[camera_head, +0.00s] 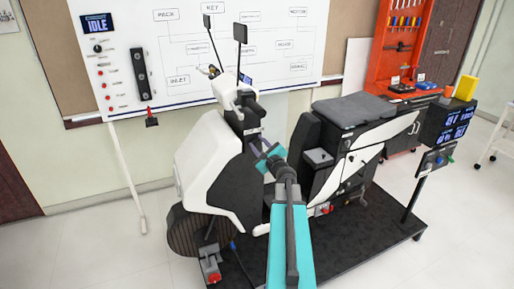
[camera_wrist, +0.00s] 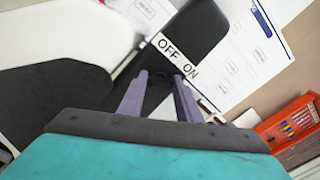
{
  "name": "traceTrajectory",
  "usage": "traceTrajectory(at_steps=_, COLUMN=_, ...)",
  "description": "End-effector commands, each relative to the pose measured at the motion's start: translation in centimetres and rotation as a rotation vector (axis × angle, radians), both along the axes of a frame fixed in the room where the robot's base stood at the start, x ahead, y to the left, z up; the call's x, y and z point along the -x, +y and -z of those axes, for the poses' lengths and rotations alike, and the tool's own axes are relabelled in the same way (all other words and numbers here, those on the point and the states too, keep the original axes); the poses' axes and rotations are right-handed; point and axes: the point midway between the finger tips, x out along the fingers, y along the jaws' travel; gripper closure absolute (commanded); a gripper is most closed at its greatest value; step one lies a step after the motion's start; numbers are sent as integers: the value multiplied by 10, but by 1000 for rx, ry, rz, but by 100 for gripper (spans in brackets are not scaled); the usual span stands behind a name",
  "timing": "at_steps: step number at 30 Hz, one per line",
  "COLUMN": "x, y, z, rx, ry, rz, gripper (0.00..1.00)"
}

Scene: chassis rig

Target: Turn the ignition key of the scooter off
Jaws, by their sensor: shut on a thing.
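The white and black scooter (camera_head: 205,165) stands on a dark platform in the head view. My gripper (camera_head: 266,153) reaches its dark inner front panel below the handlebar. In the wrist view my gripper's (camera_wrist: 160,77) two purple fingers point at a black panel (camera_wrist: 195,28), just below a white strip (camera_wrist: 178,59) lettered OFF and ON. The fingers are shut on a small dark piece between them, apparently the ignition key (camera_wrist: 157,90). Its outline merges with the black panel, so I cannot tell which way it is turned.
The scooter's grey seat (camera_head: 353,109) is right of my arm. A display post (camera_head: 440,135) stands at the platform's right. A whiteboard (camera_head: 180,50) is behind, with a red tool rack (camera_head: 398,45) at the back right. Floor at the left front is clear.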

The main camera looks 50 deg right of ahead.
Motion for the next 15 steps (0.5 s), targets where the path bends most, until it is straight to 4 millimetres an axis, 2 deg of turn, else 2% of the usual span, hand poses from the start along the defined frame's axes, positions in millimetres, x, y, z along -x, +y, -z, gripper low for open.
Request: traceTrajectory(at_steps=15, x=-2, y=0, z=5, rx=221, ry=86, rz=0, gripper=91)
